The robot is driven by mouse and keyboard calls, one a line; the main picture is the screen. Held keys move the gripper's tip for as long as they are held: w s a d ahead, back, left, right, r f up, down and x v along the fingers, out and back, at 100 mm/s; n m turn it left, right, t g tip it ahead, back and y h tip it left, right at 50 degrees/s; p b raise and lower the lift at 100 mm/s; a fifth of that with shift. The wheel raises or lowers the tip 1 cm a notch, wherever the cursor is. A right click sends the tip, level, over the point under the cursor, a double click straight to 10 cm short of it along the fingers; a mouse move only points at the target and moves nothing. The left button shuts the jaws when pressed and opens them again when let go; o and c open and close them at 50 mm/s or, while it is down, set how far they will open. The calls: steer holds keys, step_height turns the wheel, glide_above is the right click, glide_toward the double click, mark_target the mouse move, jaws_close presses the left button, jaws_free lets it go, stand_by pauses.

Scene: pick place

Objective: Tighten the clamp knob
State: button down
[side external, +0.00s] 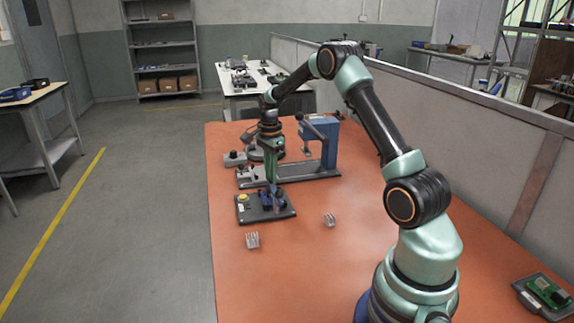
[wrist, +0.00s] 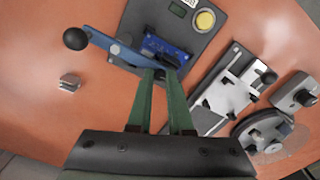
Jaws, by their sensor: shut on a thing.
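A dark base plate (side external: 283,212) lies on the orange bench with a blue clamp fixture (side external: 266,199) on it. In the wrist view the fixture shows a blue body (wrist: 165,50) and a blue lever (wrist: 118,52) ending in a black ball (wrist: 76,39). My gripper (side external: 271,186) points down over the fixture. Its green fingertips (wrist: 161,74) are close together at the near edge of the blue body, shut on what appears to be the clamp knob. The knob is mostly hidden by the fingers, so its shape and how tight it sits cannot be told.
A yellow button (wrist: 205,20) is on the same plate. Small finned metal blocks (side external: 252,240) (side external: 329,220) lie on the bench nearby. A grey rail fixture (side external: 300,170) with a blue column (side external: 320,143) stands behind. A green circuit board (side external: 548,290) is far right. The front bench is mostly clear.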

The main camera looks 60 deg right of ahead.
steer(key=c, duration=0.8)
jaws_free()
steer(key=shift+w+d+r, duration=0.1)
steer(key=shift+r, duration=0.1)
steer(key=shift+f, duration=0.1)
step_height(320, 180, up, 12)
steer(key=shift+r, duration=0.1)
